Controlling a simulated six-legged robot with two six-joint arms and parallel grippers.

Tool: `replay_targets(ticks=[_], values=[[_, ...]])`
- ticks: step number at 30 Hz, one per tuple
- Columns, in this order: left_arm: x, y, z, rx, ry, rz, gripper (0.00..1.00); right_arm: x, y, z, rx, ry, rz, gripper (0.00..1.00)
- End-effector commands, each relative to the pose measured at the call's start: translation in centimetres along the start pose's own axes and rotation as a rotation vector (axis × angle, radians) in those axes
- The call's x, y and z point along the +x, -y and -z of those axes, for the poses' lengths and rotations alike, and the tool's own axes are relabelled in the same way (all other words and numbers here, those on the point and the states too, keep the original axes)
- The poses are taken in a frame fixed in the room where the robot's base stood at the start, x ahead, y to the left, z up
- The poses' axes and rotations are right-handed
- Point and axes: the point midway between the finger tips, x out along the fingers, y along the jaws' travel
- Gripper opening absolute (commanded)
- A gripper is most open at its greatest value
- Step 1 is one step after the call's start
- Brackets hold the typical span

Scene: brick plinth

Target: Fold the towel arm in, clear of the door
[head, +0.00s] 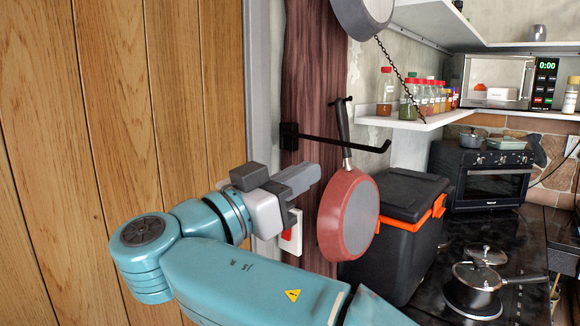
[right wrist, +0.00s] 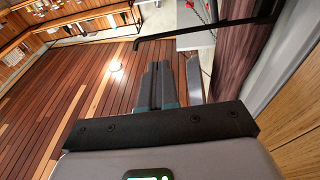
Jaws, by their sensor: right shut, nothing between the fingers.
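The towel arm (head: 345,143) is a thin black bar with an upturned end. It sticks out to the right from a black bracket (head: 289,136) on the dark reddish-brown post, and crosses the top of the right wrist view (right wrist: 200,31). My right gripper (head: 312,175) is shut and empty, just below and in front of the bracket, apart from the bar as far as I can tell. Its fingers also show in the right wrist view (right wrist: 160,72). Wooden planks (head: 100,120) at the left may be the door; I cannot tell. My left gripper is out of view.
A red pan (head: 348,214) hangs close to the right of my right gripper, its handle by the bar. A red-and-white switch box (head: 291,235) sits below the gripper. A black box (head: 390,245) with orange latches stands behind the pan. A spice shelf (head: 425,122) is beyond.

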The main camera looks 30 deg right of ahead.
Motion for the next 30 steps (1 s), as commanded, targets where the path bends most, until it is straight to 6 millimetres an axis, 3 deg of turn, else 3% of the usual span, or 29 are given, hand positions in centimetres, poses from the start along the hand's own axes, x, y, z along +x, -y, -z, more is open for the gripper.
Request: replay_targets(ticks=[6, 12, 18, 30], values=[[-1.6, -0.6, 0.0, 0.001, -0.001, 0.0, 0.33, 5.2, 0.0, 0.1, -0.005, 0.001, -0.005, 0.0], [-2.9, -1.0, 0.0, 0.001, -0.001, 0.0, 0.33, 8.3, 0.1, 0.1, -0.004, 0.001, -0.004, 0.0], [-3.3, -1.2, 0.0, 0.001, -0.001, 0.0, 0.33, 9.6, 0.2, -0.1, -0.005, 0.001, -0.002, 0.0], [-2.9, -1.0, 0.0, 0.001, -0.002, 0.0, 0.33, 9.7, 0.2, -0.4, -0.002, 0.002, 0.004, 0.0]])
